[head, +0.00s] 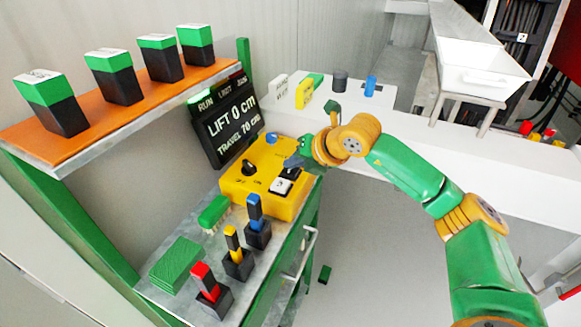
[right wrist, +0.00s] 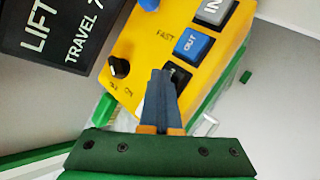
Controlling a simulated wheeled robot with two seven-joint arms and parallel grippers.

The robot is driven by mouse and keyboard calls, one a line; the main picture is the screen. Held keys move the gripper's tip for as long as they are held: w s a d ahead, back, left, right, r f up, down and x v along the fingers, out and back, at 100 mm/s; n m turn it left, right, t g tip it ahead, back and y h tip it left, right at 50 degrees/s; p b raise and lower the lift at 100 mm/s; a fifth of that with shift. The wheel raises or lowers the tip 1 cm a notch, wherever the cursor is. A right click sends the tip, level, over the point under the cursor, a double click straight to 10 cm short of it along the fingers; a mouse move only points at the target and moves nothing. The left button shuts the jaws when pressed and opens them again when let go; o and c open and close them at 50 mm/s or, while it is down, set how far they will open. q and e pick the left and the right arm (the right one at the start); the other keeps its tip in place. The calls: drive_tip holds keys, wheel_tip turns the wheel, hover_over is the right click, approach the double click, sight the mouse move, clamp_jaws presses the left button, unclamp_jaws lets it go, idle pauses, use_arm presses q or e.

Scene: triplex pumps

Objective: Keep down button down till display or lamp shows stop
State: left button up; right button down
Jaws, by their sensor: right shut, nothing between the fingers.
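The yellow control box (head: 237,190) stands on the bench, with a black knob (right wrist: 119,67), a blue OUT button (right wrist: 193,45), a grey IN button (right wrist: 213,10) and a white button (head: 281,186). A black button (right wrist: 180,76) sits beside OUT; its marking is unreadable, so I cannot tell that it is the down button. My right gripper (right wrist: 160,75) is shut and empty, its tips over the black button's edge; contact or pressing is unclear. The display (head: 228,125) reads LIFT 0 cm, TRAVEL 70 cm. Green glows near RUN. My left gripper is out of view.
Blue, yellow and red-topped black blocks (head: 237,262) stand along the bench front, near a green brush (head: 213,212) and green pad (head: 175,264). An orange shelf (head: 125,110) holds several green-black blocks. A white counter (head: 400,115) lies behind my right arm.

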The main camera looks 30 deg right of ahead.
sight(293, 172)
drive_tip(key=shift+r+p, duration=0.35)
drive_tip(key=shift+r, duration=0.3)
wheel_tip(293, 172, up, 5)
drive_tip(key=p, duration=0.4)
drive_tip(key=shift+r, duration=0.15)
